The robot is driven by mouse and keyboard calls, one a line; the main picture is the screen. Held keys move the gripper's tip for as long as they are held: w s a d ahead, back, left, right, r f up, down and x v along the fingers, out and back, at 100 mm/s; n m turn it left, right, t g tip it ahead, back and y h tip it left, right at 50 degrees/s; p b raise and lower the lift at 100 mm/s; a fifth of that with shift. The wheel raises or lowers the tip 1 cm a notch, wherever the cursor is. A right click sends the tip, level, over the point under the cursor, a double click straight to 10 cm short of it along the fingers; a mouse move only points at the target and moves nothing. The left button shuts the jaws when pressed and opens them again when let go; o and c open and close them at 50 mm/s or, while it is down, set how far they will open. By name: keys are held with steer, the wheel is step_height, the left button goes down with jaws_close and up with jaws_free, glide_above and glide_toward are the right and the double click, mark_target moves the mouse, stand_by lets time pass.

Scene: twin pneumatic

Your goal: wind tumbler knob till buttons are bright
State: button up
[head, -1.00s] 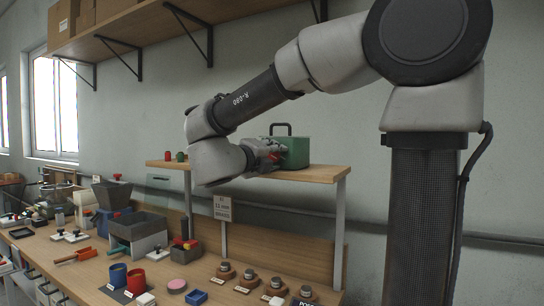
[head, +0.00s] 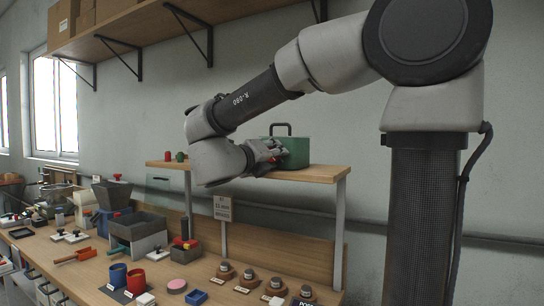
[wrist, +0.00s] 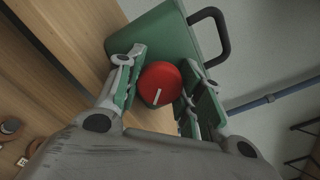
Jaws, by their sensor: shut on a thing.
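The green tumbler (head: 296,152), a box with a dark handle on top, stands on the raised wooden shelf; its near side also shows in the wrist view (wrist: 178,38). Its round red knob (wrist: 161,80) carries a short white line near the lower edge of its face. My gripper (head: 270,154) is at the tumbler's near left side. In the wrist view its two fingers (wrist: 163,84) are on either side of the knob, shut on it. No buttons can be seen inside the tumbler.
The wooden shelf (head: 322,172) stands above the workbench. A small red and a small green object (head: 180,156) sit at its left end. Below are a grey hopper (head: 137,228), blue and red cups (head: 136,281) and several round knob-like pieces (head: 249,278). The wall is behind.

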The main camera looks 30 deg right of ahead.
steer(key=shift+f, duration=0.1)
steer(key=o, duration=1)
steer(key=shift+s, duration=0.1)
steer(key=shift+o, duration=0.2)
steer(key=v, duration=0.8)
